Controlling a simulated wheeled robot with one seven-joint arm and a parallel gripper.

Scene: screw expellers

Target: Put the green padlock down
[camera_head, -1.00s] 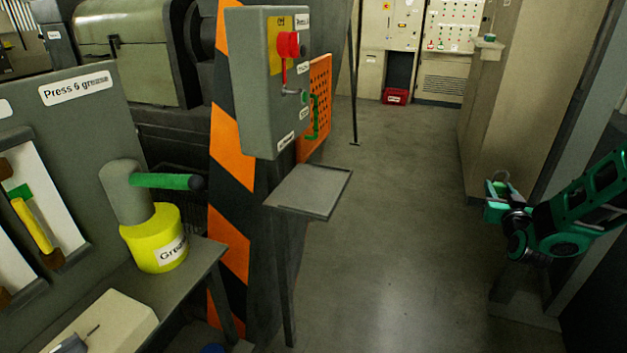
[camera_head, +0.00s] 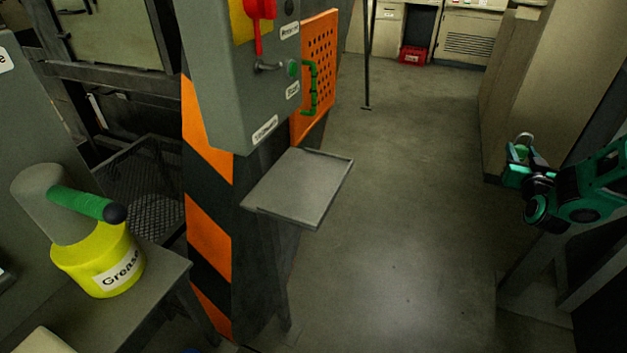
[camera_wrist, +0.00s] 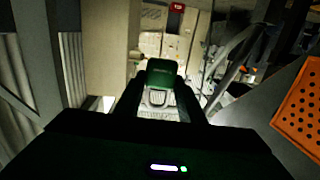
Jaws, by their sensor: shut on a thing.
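My gripper (camera_head: 517,163) is at the right of the head view, well to the right of the grey control box. It is shut on the green padlock (camera_head: 521,153), whose metal shackle shows at the top. In the wrist view the padlock's green body (camera_wrist: 162,73) sits between the two dark fingers (camera_wrist: 162,95), with the shackle pointing toward the camera. The padlock is held in the air and touches nothing but the gripper.
A small grey tray shelf (camera_head: 300,188), bare, juts out below the control box (camera_head: 237,90). An orange perforated guard (camera_head: 322,75) stands beside the box. A yellow grease can (camera_head: 85,265) stands on the left bench. The floor between the shelf and my arm is clear.

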